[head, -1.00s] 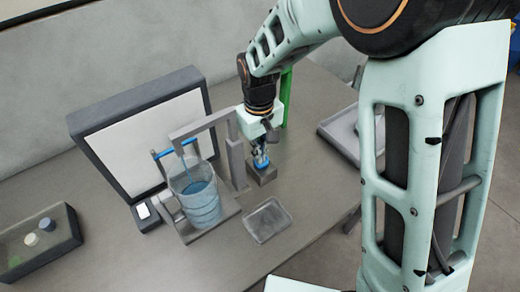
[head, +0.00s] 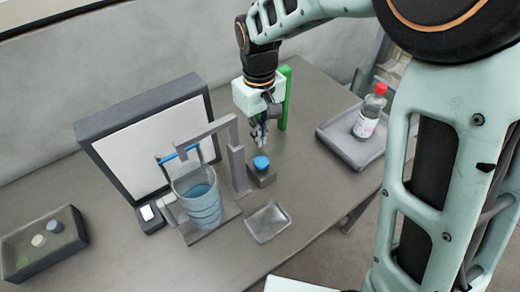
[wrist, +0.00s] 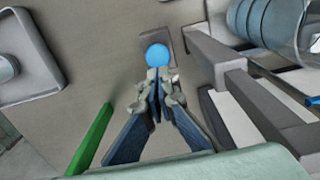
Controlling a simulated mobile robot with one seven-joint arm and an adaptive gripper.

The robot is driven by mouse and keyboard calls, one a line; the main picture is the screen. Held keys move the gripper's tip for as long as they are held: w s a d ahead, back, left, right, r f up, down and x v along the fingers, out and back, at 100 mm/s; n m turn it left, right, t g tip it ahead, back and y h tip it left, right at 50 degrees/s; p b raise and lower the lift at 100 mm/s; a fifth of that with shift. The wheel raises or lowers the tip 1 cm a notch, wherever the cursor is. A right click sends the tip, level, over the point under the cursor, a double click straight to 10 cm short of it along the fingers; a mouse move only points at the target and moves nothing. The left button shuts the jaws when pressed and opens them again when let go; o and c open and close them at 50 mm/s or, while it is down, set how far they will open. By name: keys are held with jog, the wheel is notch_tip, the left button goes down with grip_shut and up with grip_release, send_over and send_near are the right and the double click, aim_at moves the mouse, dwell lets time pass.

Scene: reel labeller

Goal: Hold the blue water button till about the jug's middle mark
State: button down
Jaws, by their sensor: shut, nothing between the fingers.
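The blue button (head: 261,163) sits on a small grey box beside the metal frame. It also shows in the wrist view (wrist: 157,54), just beyond my fingertips. My gripper (head: 261,141) is shut and empty, raised above and slightly behind the button, apart from it. In the wrist view my gripper (wrist: 158,78) has its fingers together. The clear jug (head: 203,208) stands upright under the frame with bluish water in it; it shows partly in the wrist view (wrist: 275,22). Its marks are too small to read against the water level.
A green post (head: 285,98) stands close behind my gripper. The grey frame (head: 238,168) rises left of the button. A small empty tray (head: 268,222) lies in front. A red-capped bottle (head: 369,116) stands in a tray (head: 340,148) at right. A box with knobs (head: 42,255) is at left.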

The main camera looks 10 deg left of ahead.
jog(key=shift+r, duration=2.4)
